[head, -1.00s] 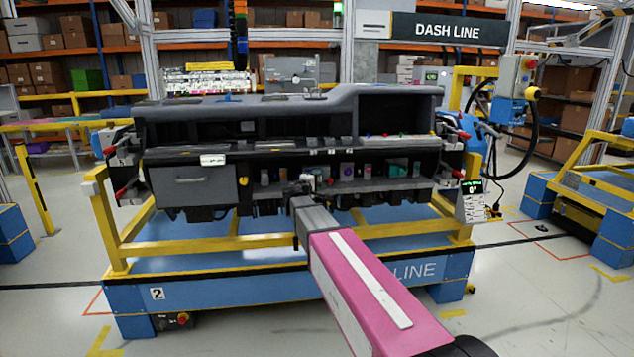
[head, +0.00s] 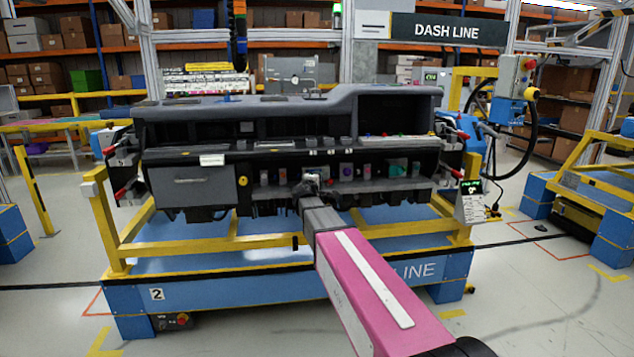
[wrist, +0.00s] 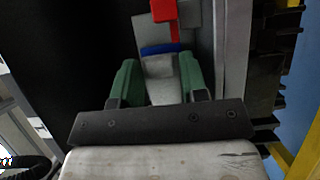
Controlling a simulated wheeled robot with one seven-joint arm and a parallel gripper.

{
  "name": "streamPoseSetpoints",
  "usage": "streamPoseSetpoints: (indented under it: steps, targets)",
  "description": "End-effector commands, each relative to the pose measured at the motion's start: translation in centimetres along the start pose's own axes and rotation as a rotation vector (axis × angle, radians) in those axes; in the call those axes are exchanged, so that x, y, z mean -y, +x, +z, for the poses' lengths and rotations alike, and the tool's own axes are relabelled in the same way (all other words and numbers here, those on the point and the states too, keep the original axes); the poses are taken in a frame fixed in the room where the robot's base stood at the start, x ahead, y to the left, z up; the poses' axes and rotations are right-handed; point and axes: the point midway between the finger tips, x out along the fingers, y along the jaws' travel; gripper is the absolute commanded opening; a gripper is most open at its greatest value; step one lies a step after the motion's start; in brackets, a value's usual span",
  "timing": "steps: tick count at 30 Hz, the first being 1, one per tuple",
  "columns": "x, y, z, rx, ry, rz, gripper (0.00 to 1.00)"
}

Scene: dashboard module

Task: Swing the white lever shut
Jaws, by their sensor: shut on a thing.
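The white lever (wrist: 161,88) lies between the two green fingers of my gripper (wrist: 159,62) in the wrist view. My gripper is shut on it. A blue strip (wrist: 160,48) crosses just beyond the fingertips. A red part (wrist: 164,14) stands past that on a grey plate (wrist: 193,16). In the head view my gripper (head: 309,187) is at the middle of the dashboard module's (head: 190,187) lower front. A small pale bit of the lever (head: 313,172) shows there; the gripper hides most of it.
A row of small coloured parts (head: 347,171) sits on the shelf to the right of my gripper. A yellow knob (head: 243,181) is to the left. A yellow rail (head: 210,247) of the blue cart runs below the gripper.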

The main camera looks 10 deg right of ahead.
Motion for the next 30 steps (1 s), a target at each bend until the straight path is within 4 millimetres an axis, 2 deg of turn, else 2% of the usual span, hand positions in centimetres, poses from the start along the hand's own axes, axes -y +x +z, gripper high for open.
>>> streamPoseSetpoints:
  steps: [10, 11, 12, 23, 30]
  targets:
    - [0.0, 0.0, 0.0, -0.017, 0.0, -0.001, 0.16]
    - [0.0, 0.0, 0.0, -0.017, 0.0, -0.001, 0.47]
    - [0.0, 0.0, 0.0, -0.017, 0.0, -0.001, 0.53]
    - [0.0, -0.2, 0.0, -0.016, 0.0, -0.001, 0.53]
    - [0.0, -2.7, 0.2, -0.015, 0.0, -0.001, 0.53]
